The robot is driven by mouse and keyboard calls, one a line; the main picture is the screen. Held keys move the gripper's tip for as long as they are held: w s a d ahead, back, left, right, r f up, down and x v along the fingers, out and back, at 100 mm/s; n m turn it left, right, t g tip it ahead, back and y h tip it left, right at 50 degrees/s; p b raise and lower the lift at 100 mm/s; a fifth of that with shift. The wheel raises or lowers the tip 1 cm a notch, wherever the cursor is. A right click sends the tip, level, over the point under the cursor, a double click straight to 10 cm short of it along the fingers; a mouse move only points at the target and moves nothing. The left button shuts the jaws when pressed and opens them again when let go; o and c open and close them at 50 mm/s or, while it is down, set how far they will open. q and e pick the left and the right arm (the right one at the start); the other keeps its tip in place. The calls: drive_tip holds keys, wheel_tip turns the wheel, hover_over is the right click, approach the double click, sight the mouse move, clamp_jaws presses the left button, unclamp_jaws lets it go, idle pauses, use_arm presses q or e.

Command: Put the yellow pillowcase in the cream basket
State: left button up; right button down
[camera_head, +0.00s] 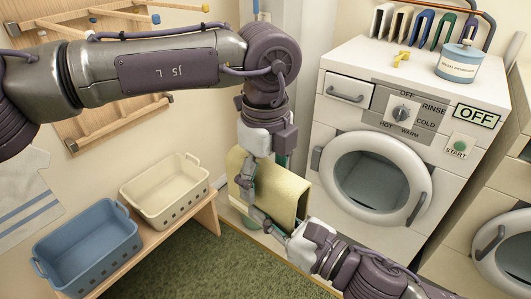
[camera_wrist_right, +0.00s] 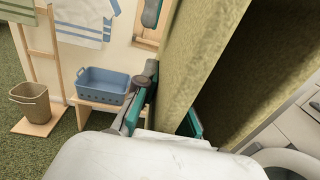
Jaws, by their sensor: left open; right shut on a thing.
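The yellow pillowcase (camera_head: 291,200) hangs in a folded sheet in front of the washer, and fills much of the right wrist view (camera_wrist_right: 195,60). My right gripper (camera_head: 274,229) is shut on its lower edge; its teal finger pads (camera_wrist_right: 166,118) lie on either side of the cloth. My left gripper (camera_head: 263,178) points down at the pillowcase's upper part and is open; its fingertips are partly hidden, and I cannot tell if they touch the cloth. The cream basket (camera_head: 170,212) stands to the left on a wooden bench and looks empty.
A blue basket (camera_head: 88,255) stands beside the cream one on the bench (camera_head: 205,216). A wooden drying rack (camera_head: 115,115) is on the wall behind my left arm.

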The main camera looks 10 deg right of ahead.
use_arm(q)
drive_tip(key=shift+f, duration=1.05)
drive_tip(key=c, duration=1.3)
use_arm(e)
drive_tip(key=c, duration=1.2)
unclamp_jaws()
